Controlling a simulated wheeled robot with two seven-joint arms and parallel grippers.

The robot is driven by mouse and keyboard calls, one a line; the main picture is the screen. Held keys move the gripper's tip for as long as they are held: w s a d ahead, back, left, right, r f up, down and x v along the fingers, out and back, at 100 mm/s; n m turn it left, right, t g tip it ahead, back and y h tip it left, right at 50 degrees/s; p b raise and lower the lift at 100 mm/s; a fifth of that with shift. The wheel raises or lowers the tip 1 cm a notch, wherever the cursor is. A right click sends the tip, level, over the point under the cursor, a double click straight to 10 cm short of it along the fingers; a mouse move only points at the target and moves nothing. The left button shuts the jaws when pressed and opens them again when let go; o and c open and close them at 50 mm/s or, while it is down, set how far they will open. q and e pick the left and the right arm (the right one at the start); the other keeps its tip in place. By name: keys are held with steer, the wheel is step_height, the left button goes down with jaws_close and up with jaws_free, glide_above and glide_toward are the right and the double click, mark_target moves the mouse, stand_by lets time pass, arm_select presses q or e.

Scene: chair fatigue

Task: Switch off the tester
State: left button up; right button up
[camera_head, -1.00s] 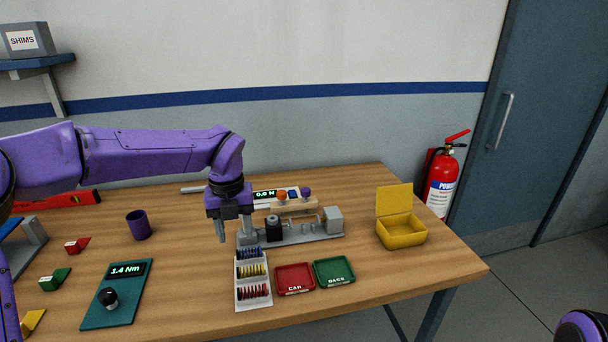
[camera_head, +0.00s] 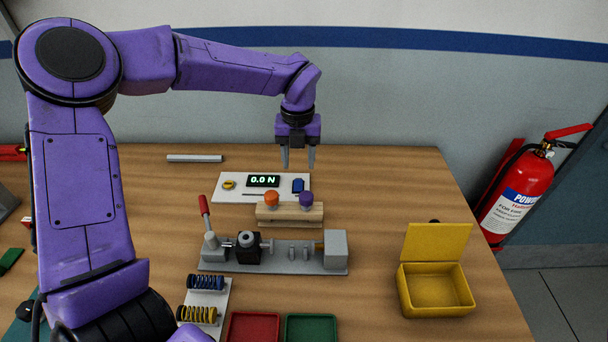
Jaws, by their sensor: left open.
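The tester is a flat white panel (camera_head: 235,188) on the table, with a lit display (camera_head: 263,181) reading 0.0 N. A round yellow knob (camera_head: 229,184) sits at its left and a blue switch (camera_head: 298,186) at its right end. My left gripper (camera_head: 298,164) points down with its two fingers apart and empty. It appears just above and behind the blue switch, apart from it. The switch's exact position is too small to tell. My right gripper is out of view.
In front of the panel are a wooden block (camera_head: 290,215) with orange and purple knobs, and a grey fixture (camera_head: 275,267) with a red lever (camera_head: 204,205). An open yellow box (camera_head: 436,290) stands at right. A grey rod (camera_head: 195,158) lies behind. Table right of the panel is clear.

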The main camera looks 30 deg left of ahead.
mark_target(298, 190)
arm_select(q)
step_height(298, 190, down, 8)
steer(key=shift+s+p, duration=0.15)
steer(key=shift+p, duration=0.4)
steer(key=shift+s, duration=0.15)
